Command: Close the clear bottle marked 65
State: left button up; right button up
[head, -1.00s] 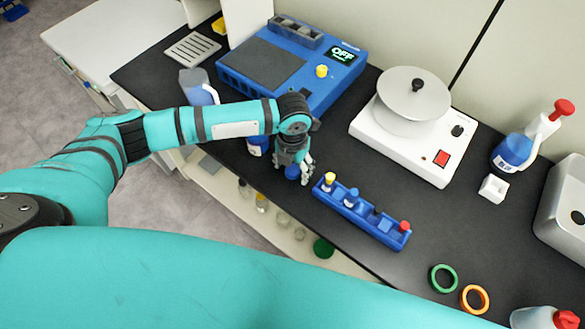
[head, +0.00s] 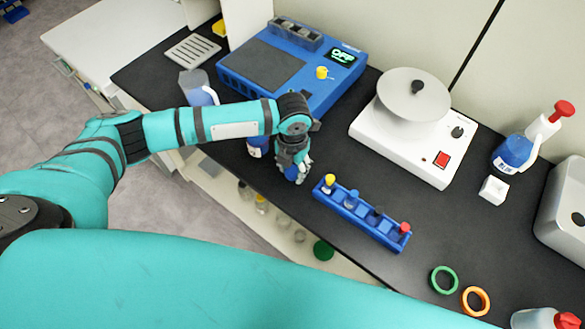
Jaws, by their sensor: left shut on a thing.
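My left gripper (head: 296,175) points down over the black bench, just left of a blue rack (head: 362,219). Its fingers are shut on a small blue thing, mostly hidden by them, so I cannot tell whether it is a cap or a bottle. A blue-and-white bottle (head: 257,148) stands beside the gripper, partly hidden by my arm. I cannot read the number 65 on any bottle. My right gripper is not in view.
A blue device (head: 290,70) with an "OFF" display stands behind the gripper. A white device with a grey disc (head: 413,95) stands at the back right, near a wash bottle (head: 515,150). Green (head: 443,279) and orange (head: 475,300) rings lie at the front right.

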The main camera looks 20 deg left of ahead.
pick_arm(q)
jog(key=shift+r, duration=0.35)
notch_tip(320, 180, up, 2)
jog(key=shift+r+b, duration=0.1)
jog(key=shift+b, duration=0.35)
jog(key=s+d+b, duration=0.1)
jog(key=s+d, duration=0.2)
jog(key=s, duration=0.1)
jog(key=s+d+r, duration=0.1)
jog(key=s+d, duration=0.3)
jog(key=s+d+r+b, duration=0.1)
jog(key=s+d, duration=0.2)
jog(key=s, duration=0.1)
jog(key=shift+s+d+b, duration=0.15)
jog(key=shift+b, duration=0.15)
jog(key=shift+f, duration=0.1)
